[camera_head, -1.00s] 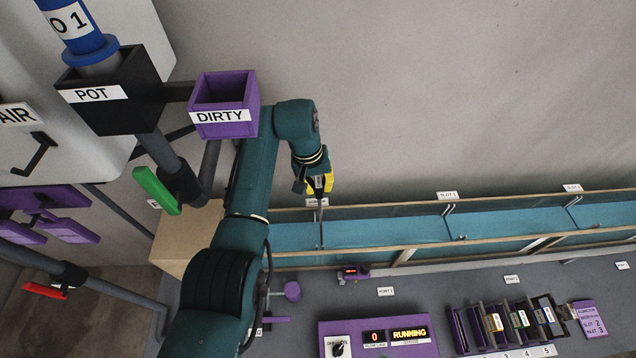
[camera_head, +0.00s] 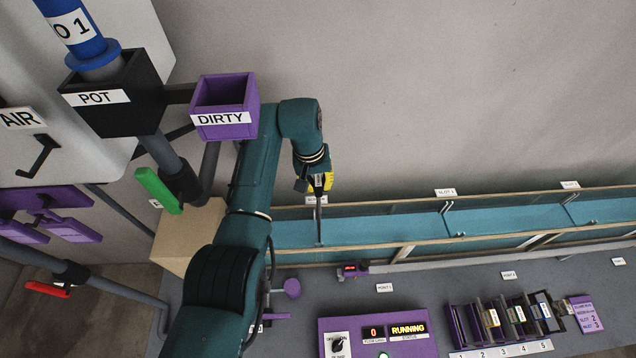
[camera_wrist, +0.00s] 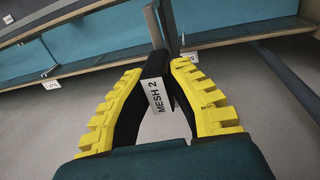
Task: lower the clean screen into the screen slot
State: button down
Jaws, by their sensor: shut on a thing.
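My gripper (camera_head: 318,188) is shut on the dark handle of the screen. The handle carries a white label reading MESH 2 (camera_wrist: 155,95) and sits between the yellow fingers in the wrist view. The screen (camera_head: 319,228) shows as a thin, roughly upright dark edge below my gripper, at the left part of the long glass-sided channel (camera_head: 400,248). In the wrist view the screen runs away from the fingers to the channel wall. I cannot tell whether it sits within the slot guides or how deep it is. The slot label beside my gripper is partly hidden.
Two more slot positions with pale guides (camera_head: 446,215) lie along the channel to the right. A purple DIRTY box (camera_head: 223,118) and a black POT box (camera_head: 112,105) stand at upper left. A panel reading RUNNING (camera_head: 408,329) and a rack of several screens (camera_head: 460,325) are in front.

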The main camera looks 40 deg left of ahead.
jog(key=shift+f+b, duration=1.5)
jog(key=shift+f, duration=0.75)
jog(key=shift+f+b, duration=1.85)
jog(key=shift+f, duration=0.4)
jog(key=shift+f+b, duration=1.9)
jog(key=shift+f, duration=0.3)
jog(key=shift+f+b, duration=2)
jog(key=shift+f, duration=0.25)
